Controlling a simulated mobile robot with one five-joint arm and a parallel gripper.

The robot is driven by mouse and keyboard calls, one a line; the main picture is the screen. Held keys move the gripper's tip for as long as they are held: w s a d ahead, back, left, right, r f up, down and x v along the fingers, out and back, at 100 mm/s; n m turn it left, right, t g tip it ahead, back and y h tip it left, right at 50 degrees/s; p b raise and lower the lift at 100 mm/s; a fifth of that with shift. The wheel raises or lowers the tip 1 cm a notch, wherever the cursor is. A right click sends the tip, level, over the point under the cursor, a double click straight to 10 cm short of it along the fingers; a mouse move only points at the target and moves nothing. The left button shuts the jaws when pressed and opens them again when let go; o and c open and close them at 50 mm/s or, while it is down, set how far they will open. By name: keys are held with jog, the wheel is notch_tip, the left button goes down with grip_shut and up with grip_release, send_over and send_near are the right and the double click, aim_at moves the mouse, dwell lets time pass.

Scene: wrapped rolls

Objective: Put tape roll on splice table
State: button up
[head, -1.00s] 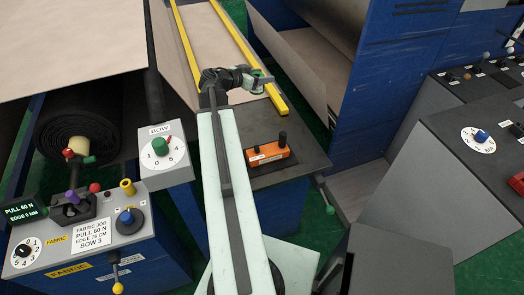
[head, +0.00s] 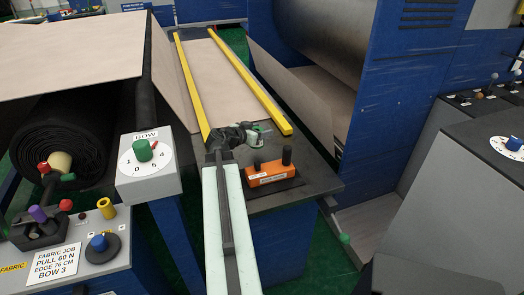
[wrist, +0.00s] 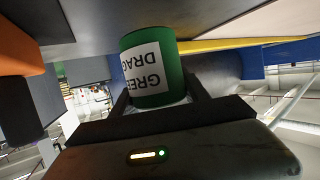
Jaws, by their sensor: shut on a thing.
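My gripper (head: 257,132) is shut on a green roll, which I take to be the tape roll. In the wrist view the tape roll (wrist: 153,68) is a green cylinder with a white label reading "GREE… DRAG…", between the two fingers of my gripper (wrist: 158,105). In the head view only a small green and white part of the tape roll (head: 260,128) shows. The splice table (head: 315,172) has a dark grey near end and pale fabric between yellow rails. My gripper is over its dark near end; I cannot tell whether the roll touches the surface.
An orange block with black posts (head: 270,175) sits on the table just nearer than my gripper. Yellow rails (head: 250,80) border the fabric. A grey BOW dial box (head: 148,165) stands left of my arm. Blue machine panels (head: 400,90) rise at the right.

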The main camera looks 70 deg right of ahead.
jog(key=shift+f, duration=0.2)
notch_tip(320, 180, down, 4)
jog(key=b, duration=0.3)
jog(key=shift+b, duration=0.35)
jog(key=shift+r, duration=0.25)
jog(key=shift+f, duration=0.25)
jog(key=o, duration=1.6)
jog(key=shift+r, duration=0.1)
